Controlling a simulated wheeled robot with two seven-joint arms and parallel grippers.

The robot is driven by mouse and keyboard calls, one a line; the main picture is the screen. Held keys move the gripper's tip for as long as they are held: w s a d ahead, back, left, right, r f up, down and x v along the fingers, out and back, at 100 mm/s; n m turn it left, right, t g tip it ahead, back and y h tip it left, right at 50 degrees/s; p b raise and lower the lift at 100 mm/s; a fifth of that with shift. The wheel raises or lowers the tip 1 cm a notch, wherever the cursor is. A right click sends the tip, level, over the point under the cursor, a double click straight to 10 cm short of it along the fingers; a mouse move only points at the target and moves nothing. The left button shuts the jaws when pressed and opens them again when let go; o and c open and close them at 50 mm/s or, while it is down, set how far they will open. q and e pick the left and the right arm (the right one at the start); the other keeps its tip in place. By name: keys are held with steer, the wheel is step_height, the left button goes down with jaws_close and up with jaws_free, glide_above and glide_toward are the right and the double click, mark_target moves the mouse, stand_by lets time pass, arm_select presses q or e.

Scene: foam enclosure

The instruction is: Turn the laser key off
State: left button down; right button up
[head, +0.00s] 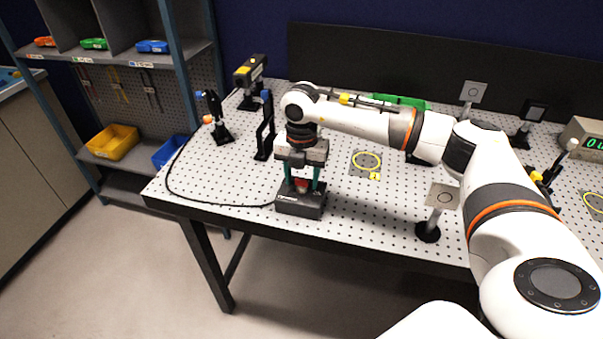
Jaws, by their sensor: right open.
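A small black box (302,205) with pale lettering on its front sits at the front edge of the perforated table; it looks like the laser's key unit. A red part (302,184) shows on top of it. The key itself I cannot make out. My right gripper (301,186) points down over the box, with its two teal fingers apart on either side of the red part. Whether the fingers touch anything is not clear. The gripper body hides part of the box's top. My left gripper is out of view.
The perforated table (230,180) carries a black cable (180,190) running to the box. Black optical mounts (217,118) stand at the back left. A post with a square plate (441,196) stands right of the box. A yellow ring marking (366,161) lies behind it.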

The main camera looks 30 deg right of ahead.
steer(key=c, duration=1)
